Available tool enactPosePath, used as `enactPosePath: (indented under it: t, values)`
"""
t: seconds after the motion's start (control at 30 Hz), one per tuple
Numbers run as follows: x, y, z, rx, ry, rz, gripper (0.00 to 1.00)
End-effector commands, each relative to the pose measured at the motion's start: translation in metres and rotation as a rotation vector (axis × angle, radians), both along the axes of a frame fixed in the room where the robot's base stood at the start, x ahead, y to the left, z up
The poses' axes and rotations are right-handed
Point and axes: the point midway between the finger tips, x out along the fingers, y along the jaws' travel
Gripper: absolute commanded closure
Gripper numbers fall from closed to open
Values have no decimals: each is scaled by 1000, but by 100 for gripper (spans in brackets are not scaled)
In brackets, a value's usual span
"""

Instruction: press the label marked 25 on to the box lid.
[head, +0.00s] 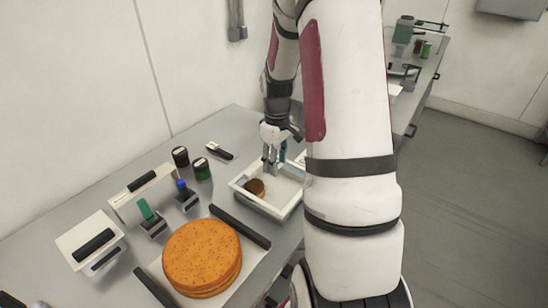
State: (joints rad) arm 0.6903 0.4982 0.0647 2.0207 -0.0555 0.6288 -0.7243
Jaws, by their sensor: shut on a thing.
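My gripper (270,167) points down over the white open box (281,213), its fingers close together. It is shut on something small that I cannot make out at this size. A small brown round (255,187) lies in the box, left of and below the fingertips. A teal piece (283,150) shows just right of the fingers; I cannot tell whether it touches them. No label with a readable 25 shows. I cannot tell which piece is the box lid. My arm hides the right side of the box.
A large orange round stack (203,257) sits at the front between dark bars. Two dark-lidded jars (202,170) stand behind. White pieces with dark handles (78,236) lie left. Another bench is at back right.

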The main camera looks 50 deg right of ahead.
Motion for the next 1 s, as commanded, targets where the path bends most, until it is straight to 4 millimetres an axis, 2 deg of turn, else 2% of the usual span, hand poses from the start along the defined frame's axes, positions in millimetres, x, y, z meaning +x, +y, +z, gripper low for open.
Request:
enactPosePath:
  t: [0.4, 0.63, 1.0]
  values:
    - [0, 1, -32, 1, 1, 2, 69]
    - [0, 0, -39, 0, 0, 2, 69]
    - [0, 0, -40, 0, 0, 2, 69]
